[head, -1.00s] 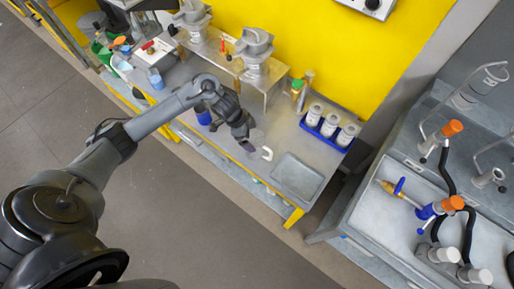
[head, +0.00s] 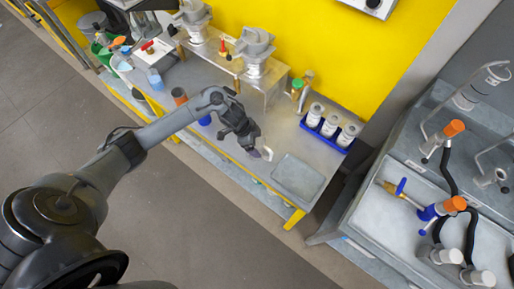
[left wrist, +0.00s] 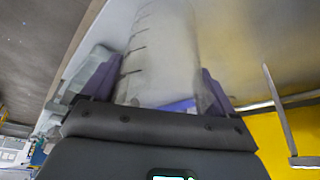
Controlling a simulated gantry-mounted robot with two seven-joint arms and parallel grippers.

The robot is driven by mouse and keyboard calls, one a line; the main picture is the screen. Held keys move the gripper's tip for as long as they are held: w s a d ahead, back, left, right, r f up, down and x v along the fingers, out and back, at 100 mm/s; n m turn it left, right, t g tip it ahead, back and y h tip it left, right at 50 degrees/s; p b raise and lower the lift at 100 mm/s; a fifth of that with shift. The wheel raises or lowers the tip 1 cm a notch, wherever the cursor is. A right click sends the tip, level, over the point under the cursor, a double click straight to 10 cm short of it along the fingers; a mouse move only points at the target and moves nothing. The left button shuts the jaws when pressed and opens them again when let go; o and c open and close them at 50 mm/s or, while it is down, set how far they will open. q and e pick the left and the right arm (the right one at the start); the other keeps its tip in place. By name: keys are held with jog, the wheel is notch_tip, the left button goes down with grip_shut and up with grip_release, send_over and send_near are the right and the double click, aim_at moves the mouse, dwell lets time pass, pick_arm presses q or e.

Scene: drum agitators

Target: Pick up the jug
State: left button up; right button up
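The jug (left wrist: 165,45) is clear, with dark graduation marks. It fills the middle of the left wrist view, between the two purple fingers of my left gripper (left wrist: 160,88). The fingers are spread wide, one on each side of it; whether they touch its wall is not clear. In the head view my left gripper (head: 258,153) is low over the bench and hides most of the jug. Only its pale handle (head: 267,154) shows clearly, just right of the fingers. My right gripper is not in view.
A grey tray (head: 298,180) lies just right of the jug. A blue rack (head: 326,134) with white-capped containers stands behind it. A green-topped bottle (head: 297,88) and a metal stand (head: 240,72) are farther back. An orange-brown container (head: 179,96) stands left of my arm.

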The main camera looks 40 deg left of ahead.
pick_arm(q)
jog(key=shift+c, duration=0.5)
jog(key=shift+r, duration=0.1)
